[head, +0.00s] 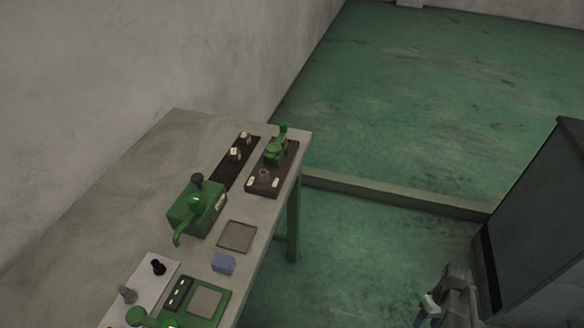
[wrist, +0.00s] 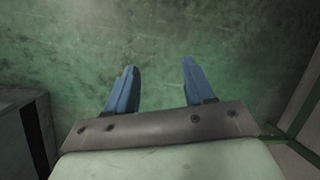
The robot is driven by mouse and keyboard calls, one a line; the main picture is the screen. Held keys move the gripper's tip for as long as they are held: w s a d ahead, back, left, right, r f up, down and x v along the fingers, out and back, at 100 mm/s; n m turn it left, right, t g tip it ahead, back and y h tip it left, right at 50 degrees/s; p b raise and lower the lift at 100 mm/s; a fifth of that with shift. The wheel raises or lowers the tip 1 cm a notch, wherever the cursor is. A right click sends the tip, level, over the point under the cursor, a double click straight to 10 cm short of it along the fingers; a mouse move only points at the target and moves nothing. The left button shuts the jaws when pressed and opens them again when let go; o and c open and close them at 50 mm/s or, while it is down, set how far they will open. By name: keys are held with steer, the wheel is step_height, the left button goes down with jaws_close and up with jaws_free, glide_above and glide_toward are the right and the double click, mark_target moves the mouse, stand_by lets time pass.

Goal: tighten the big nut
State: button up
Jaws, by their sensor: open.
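A dark strip (head: 222,172) lies on the workbench in the head view. Two small pale-topped pieces stand on it: a nearer one (head: 234,155) and a farther one (head: 245,138). They look like nuts on bolts, but they are too small to be sure, and I cannot tell for certain which is the big nut. My gripper (wrist: 159,68) shows two blue fingers held apart in the wrist view, with nothing between them. It points down at the green floor, away from the bench. Part of my arm shows at the lower right of the head view.
The grey bench (head: 150,150) holds a green lever device on a dark base (head: 265,181), a green box with a crank (head: 190,215), a square plate (head: 236,237), a blue block (head: 223,264) and a white panel (head: 140,290). A dark cabinet (head: 540,225) stands at right. Open floor lies between.

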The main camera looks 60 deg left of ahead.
steer(key=a+r+n+t, duration=0.1)
steer(key=a+r+n, duration=0.2)
steer(key=a+r, duration=0.5)
steer(key=a+r+n, duration=0.3)
steer(key=a+r, duration=0.1)
steer(key=a, duration=0.8)
step_height(320, 180, up, 38)
steer(key=n+t+y, duration=0.2)
steer(key=n, duration=1.1)
glide_above(262, 173)
step_height(262, 173, down, 13)
steer(key=shift+a+f, duration=0.1)
jaws_close()
